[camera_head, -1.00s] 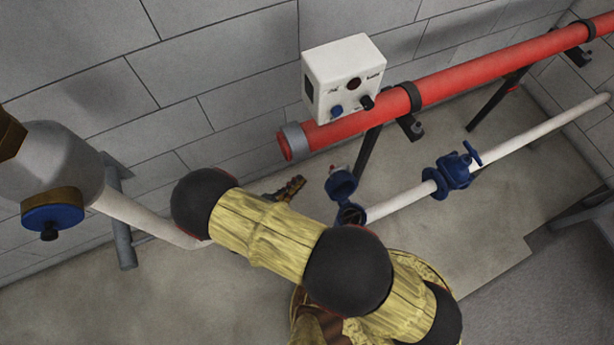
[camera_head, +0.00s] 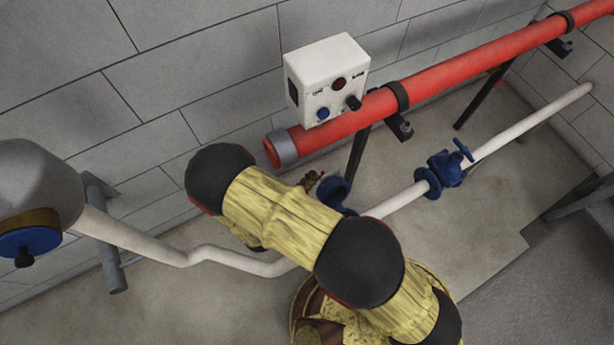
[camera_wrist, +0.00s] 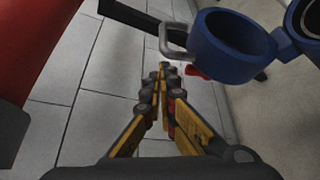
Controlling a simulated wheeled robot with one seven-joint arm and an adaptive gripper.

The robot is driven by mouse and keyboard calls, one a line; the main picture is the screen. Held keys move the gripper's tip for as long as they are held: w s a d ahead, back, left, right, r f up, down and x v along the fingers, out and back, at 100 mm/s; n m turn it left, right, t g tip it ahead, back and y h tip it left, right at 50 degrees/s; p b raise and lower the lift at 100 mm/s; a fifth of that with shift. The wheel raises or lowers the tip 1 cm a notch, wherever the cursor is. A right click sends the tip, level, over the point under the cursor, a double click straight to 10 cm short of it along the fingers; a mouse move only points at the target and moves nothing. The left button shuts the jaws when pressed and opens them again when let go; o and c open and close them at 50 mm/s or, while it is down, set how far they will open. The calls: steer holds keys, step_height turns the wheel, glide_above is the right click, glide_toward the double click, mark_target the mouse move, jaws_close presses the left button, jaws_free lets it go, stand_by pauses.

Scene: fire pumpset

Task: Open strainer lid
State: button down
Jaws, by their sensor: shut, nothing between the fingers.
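A hinge joins the lid to the strainer body (camera_wrist: 308,22), whose round opening shows at the top right corner. A metal handle (camera_wrist: 172,42) sticks out from the lid's left side. My gripper (camera_wrist: 166,72) is shut and empty, just below and left of the lid; contact cannot be told. The gripper (camera_head: 313,180) is small beside the strainer in the head view.
A blue valve (camera_head: 445,172) sits on the white pipe (camera_head: 525,125). A grey tank (camera_head: 35,185) stands at left. Floor is clear at lower right.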

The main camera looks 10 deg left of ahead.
mark_target(322, 177)
steer(key=shift+m+t, duration=0.4)
steer(key=shift+m, duration=0.1)
steer(key=s, duration=0.1)
steer(key=s+d+r, duration=0.1)
steer(key=s+d, duration=0.1)
steer(key=shift+d+r, duration=0.15)
steer(key=shift+r, duration=0.2)
